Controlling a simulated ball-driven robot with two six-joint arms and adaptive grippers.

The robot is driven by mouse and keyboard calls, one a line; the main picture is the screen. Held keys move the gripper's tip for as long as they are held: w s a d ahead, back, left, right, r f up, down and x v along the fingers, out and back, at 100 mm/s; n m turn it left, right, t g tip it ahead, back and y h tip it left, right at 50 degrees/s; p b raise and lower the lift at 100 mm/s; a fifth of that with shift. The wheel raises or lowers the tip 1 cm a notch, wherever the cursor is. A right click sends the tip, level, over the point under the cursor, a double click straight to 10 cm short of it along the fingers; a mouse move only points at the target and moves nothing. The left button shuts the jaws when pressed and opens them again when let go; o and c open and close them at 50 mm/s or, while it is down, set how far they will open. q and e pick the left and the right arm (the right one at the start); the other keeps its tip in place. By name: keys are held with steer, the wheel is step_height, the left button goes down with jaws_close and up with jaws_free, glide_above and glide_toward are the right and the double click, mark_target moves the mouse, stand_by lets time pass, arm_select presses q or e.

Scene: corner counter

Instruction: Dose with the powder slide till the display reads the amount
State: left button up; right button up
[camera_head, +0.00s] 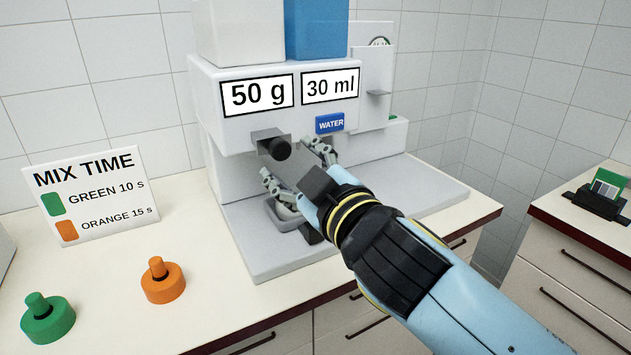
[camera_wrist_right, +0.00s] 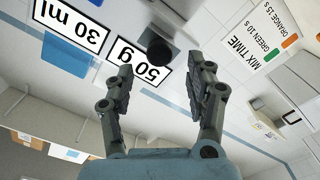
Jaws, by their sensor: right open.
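The powder slide's black knob (camera_head: 277,148) sticks out of a grey housing on the front of the white dispenser (camera_head: 215,105). It also shows in the right wrist view (camera_wrist_right: 158,52), which is upside down. A panel above reads 50 g (camera_head: 258,94); beside it another reads 30 ml (camera_head: 330,87). My right gripper (camera_head: 292,160) is open and empty, its fingers spread either side of the line to the knob, in the right wrist view (camera_wrist_right: 161,75) too. I cannot tell whether it touches the knob. A grey cup (camera_head: 277,218) below is partly hidden by my gripper. My left gripper is not in view.
A blue WATER label (camera_head: 330,123) sits close to my right gripper's upper finger. A MIX TIME card (camera_head: 92,195) stands left, behind a green knobbed piece (camera_head: 48,322) and an orange one (camera_head: 163,283). A gap separates the right-hand counter (camera_head: 580,225).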

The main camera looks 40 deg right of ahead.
steer(key=v, duration=0.7)
steer(key=shift+s, duration=0.4)
